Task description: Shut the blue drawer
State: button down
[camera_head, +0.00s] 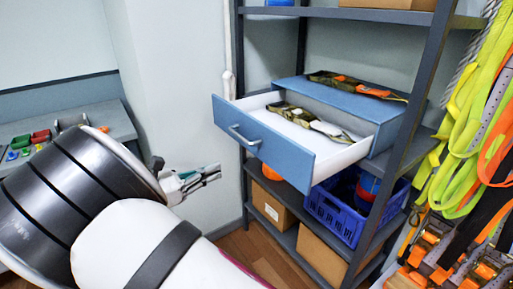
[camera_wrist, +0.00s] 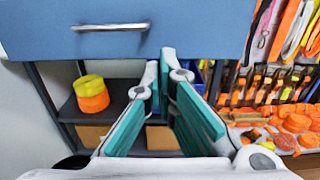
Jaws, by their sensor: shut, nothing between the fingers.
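The blue drawer (camera_head: 261,142) stands pulled out of its blue cabinet (camera_head: 350,102) on the grey shelf. A metal bar handle (camera_head: 244,135) is on its front. A camouflage-patterned item with a pale part (camera_head: 311,122) lies inside it. My gripper (camera_head: 219,172) is shut and empty, to the left of the drawer front and apart from it. In the wrist view the drawer front (camera_wrist: 200,30) and its handle (camera_wrist: 110,27) fill the top, beyond my fingers (camera_wrist: 172,75).
A camouflage and orange strap (camera_head: 357,86) lies on the cabinet top. A blue crate (camera_head: 343,214) and cardboard boxes (camera_head: 272,208) stand on lower shelves. Bright straps (camera_head: 480,110) hang at the right. A grey shelf post (camera_head: 415,90) stands right of the drawer.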

aim_at(322, 130)
jog(key=p+x, duration=0.2)
jog(key=x, duration=1.2)
jog(key=shift+a+p, duration=0.1)
jog(key=shift+p, duration=0.25)
jog(key=b+x, duration=0.4)
jog(key=x, duration=2.2)
jog(key=shift+w+a+f, duration=0.1)
jog(key=shift+a, duration=0.05)
jog(key=shift+w+d, duration=0.25)
jog(key=shift+d, duration=0.3)
